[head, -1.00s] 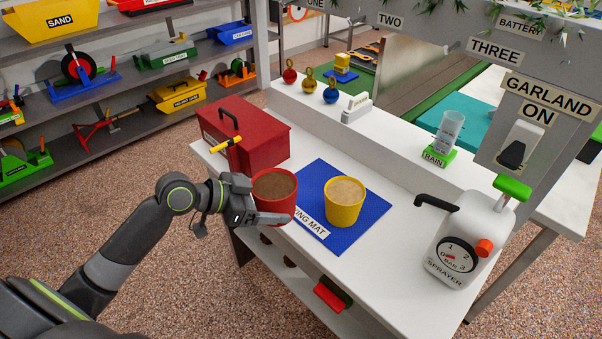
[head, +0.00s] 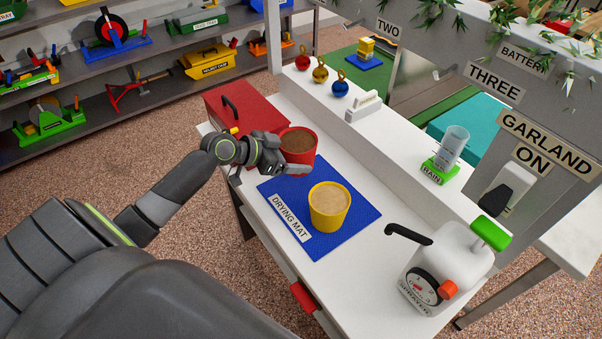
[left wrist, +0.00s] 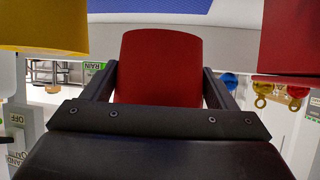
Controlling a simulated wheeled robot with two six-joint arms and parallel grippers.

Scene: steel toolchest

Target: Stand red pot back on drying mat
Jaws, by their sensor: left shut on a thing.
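The red pot (head: 299,143), filled with brown soil, is upright in my left gripper (head: 284,166). The gripper is shut on its side, with one finger showing in front of the pot. In the left wrist view the red pot (left wrist: 158,65) sits between the two dark fingers. The blue drying mat (head: 355,205) lies on the white bench. The pot appears at the mat's far-left edge in the head view; whether its base touches anything is hidden. A yellow pot (head: 329,207) stands on the mat. My right gripper is not in view.
A red toolbox (head: 245,112) stands close behind and left of the red pot. A white sprayer (head: 447,262) stands on the bench at the right. Ornaments and a rain gauge (head: 447,155) sit on the raised ledge behind. Bare mat lies around the yellow pot.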

